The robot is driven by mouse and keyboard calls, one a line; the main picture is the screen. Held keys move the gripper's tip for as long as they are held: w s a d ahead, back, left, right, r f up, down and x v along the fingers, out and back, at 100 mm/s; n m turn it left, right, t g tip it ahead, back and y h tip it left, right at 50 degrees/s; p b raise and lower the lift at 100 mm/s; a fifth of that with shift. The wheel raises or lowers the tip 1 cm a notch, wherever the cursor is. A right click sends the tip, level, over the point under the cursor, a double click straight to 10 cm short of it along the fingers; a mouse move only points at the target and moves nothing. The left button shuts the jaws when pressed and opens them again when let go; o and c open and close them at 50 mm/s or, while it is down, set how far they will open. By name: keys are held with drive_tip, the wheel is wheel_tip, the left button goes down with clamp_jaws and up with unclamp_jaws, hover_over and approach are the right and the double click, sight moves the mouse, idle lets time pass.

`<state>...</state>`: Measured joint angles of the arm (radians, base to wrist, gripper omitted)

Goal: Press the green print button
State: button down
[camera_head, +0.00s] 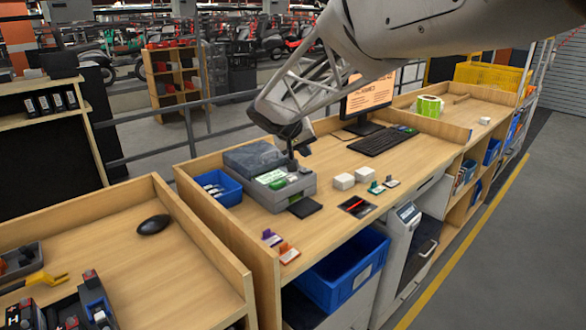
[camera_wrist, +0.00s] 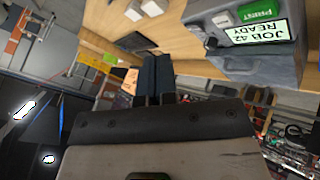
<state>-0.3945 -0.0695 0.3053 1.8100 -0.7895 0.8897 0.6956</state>
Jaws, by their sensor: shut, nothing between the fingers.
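The grey label printer (camera_head: 268,200) sits on the wooden counter in the head view. Its green print button (camera_head: 278,184) is on the front part of its top, beside a pale display.
A blue bin (camera_head: 217,188) stands left of the printer. White boxes (camera_head: 350,179), small coloured clips and a black pad (camera_head: 305,208) lie right and in front. A monitor (camera_head: 368,98) and keyboard (camera_head: 375,140) stand farther back.

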drive_tip(key=t, duration=0.2)
hover_over(276, 182)
wheel_tip(276, 182, down, 2)
drive_tip(key=shift+s+n, duration=0.1)
drive_tip(key=shift+n, duration=0.2)
drive_tip(key=shift+f, duration=0.2)
drive_tip(key=shift+f, duration=4.2)
drive_tip(key=shift+f, duration=0.85)
drive_tip(key=shift+r, duration=3.35)
